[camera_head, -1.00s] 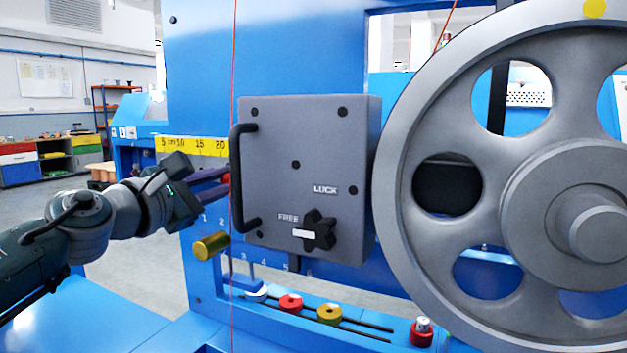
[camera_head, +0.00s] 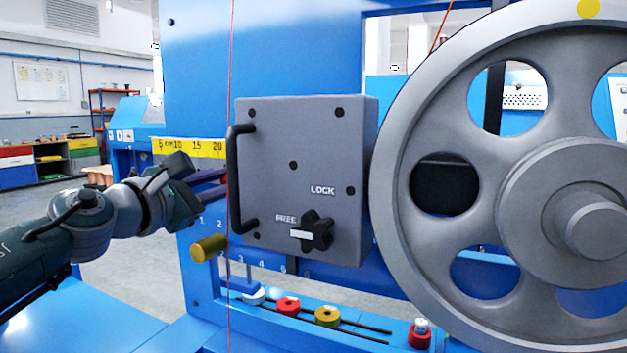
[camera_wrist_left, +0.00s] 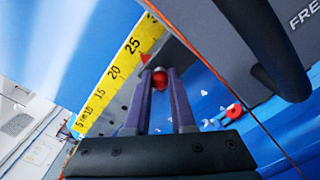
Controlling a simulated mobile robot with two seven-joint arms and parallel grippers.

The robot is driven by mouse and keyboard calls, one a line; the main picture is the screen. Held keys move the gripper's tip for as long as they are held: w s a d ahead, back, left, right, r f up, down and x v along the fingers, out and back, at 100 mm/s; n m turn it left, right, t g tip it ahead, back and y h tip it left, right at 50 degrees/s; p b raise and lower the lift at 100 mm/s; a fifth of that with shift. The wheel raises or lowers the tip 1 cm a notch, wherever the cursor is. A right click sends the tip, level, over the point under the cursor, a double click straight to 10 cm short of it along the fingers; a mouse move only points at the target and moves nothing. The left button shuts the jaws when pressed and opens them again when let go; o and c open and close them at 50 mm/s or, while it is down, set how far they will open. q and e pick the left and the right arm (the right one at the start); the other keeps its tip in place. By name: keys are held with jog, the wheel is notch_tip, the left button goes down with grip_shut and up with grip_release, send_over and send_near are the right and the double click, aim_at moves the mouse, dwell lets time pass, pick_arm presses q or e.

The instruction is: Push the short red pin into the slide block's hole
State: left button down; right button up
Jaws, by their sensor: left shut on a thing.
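The slide block (camera_head: 300,130) is a grey box with a black handle (camera_head: 240,180) on its left. Its black knob (camera_head: 318,232) has the white pointer towards FREE. My left gripper (camera_head: 220,183) reaches in from the left, fingertips just behind the block's left edge. In the left wrist view, its two fingers (camera_wrist_left: 160,82) are shut on the short red pin (camera_wrist_left: 162,78), whose rounded red end shows between the tips. The fingers hide most of the pin. I cannot make out the block's hole or whether the pin touches it. My right gripper is not in view.
A yellow ruler (camera_head: 190,147) runs along the blue frame. A yellow cylinder (camera_head: 208,248) sticks out below my gripper. A large grey wheel (camera_head: 400,200) stands at right. Red (camera_head: 288,306) and yellow (camera_head: 327,316) weights sit on the lower tray. A thin red cord hangs by the handle.

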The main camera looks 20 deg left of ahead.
pick_arm(q)
jog(key=shift+f, duration=0.1)
jog(key=c, duration=0.7)
grip_release()
jog(key=shift+s, duration=0.25)
jog(key=s, duration=0.3)
jog(key=s+p, duration=0.1)
jog(key=s, duration=0.2)
jog(key=s+p, duration=0.1)
jog(key=s, duration=0.2)
jog(key=shift+s+a, duration=0.2)
jog(key=shift+a, duration=0.15)
jog(key=shift+p, duration=0.3)
